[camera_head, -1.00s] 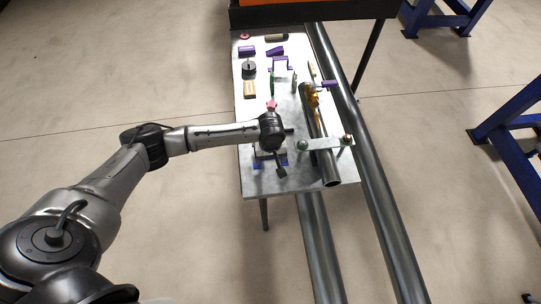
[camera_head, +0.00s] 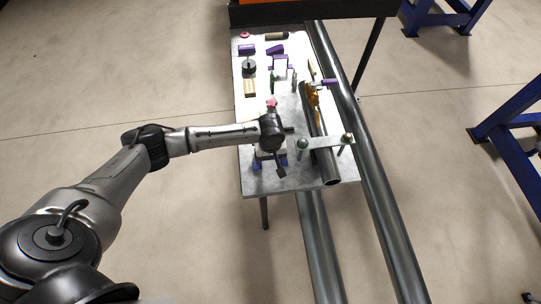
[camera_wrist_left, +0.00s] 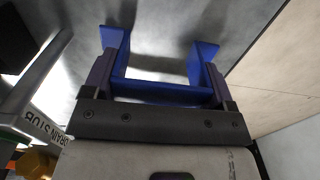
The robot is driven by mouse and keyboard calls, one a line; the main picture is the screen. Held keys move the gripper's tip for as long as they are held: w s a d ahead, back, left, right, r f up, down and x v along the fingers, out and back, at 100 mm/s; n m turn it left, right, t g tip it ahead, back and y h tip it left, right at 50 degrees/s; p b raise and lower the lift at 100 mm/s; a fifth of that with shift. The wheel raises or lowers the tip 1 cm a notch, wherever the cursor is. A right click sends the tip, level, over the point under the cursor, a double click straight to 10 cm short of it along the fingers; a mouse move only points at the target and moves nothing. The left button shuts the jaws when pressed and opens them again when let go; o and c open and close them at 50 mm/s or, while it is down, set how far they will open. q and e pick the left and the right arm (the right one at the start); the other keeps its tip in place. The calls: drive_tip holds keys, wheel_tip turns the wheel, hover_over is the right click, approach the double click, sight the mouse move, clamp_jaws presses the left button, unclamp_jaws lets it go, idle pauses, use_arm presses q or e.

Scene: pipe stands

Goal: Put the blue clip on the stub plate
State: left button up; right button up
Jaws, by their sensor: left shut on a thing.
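The blue clip (camera_wrist_left: 165,90) is a U-shaped piece with two upright ends, seen large in the left wrist view. My left gripper (camera_wrist_left: 158,82) is shut on it, with a dark finger at each side. In the head view the left gripper (camera_head: 270,155) is over the near left part of the table, and bits of blue show beside it. A pale strip marked DRAIN STUB (camera_wrist_left: 40,112) shows at the left of the wrist view. My right gripper is not in view.
Blue stands (camera_head: 510,130) are at right.

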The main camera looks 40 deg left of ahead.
use_arm(q)
drive_tip(key=shift+f, duration=0.7)
drive_tip(key=o, duration=0.6)
drive_tip(key=shift+c, duration=0.2)
drive_tip(key=o, duration=0.3)
drive_tip(key=shift+r, duration=0.2)
drive_tip(key=shift+r, duration=3.6)
